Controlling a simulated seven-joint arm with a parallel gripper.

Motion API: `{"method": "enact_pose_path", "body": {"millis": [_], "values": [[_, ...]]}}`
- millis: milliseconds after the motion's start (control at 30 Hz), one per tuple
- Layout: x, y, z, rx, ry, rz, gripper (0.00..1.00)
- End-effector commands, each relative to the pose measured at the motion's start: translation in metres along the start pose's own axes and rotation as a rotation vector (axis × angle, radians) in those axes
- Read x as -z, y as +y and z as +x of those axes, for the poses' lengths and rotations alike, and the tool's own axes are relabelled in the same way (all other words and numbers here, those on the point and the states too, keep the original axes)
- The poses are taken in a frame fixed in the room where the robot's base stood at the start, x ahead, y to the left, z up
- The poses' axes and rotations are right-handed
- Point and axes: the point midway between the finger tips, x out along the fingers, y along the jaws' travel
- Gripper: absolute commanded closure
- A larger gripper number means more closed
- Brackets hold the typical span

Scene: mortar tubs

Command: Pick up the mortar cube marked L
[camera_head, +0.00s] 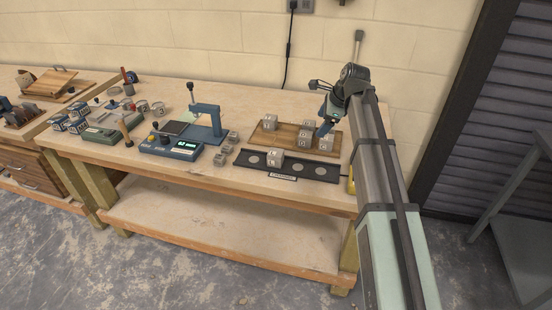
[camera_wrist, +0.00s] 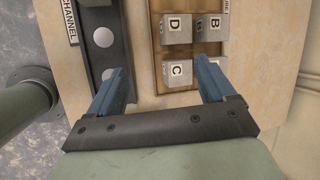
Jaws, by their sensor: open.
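I cannot make out a cube marked L in either view. Grey cubes with white letter labels stand on a wooden tray (camera_head: 287,138).
A blue press (camera_head: 208,120) and a scale with a green display (camera_head: 172,148) stand left of the strip. Small grey blocks (camera_head: 226,152) lie between them. A wall rises behind the bench. The bench front edge is close to the strip.

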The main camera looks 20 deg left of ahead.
Motion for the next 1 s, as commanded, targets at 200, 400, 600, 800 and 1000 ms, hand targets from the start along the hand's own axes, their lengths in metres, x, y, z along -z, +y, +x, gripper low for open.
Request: {"method": "enact_pose_path", "body": {"millis": [200,400,600,800,1000], "values": [[-0.084,0.042,0.003,-0.167,-0.033,0.134,0.17],[-0.11,0.059,0.004,-0.231,-0.031,0.187,0.17],[-0.112,0.067,0.028,-0.238,-0.03,0.195,0.17],[-0.114,0.074,0.061,-0.236,-0.03,0.193,0.17],[-0.114,0.078,0.081,-0.234,-0.031,0.193,0.17]]}}
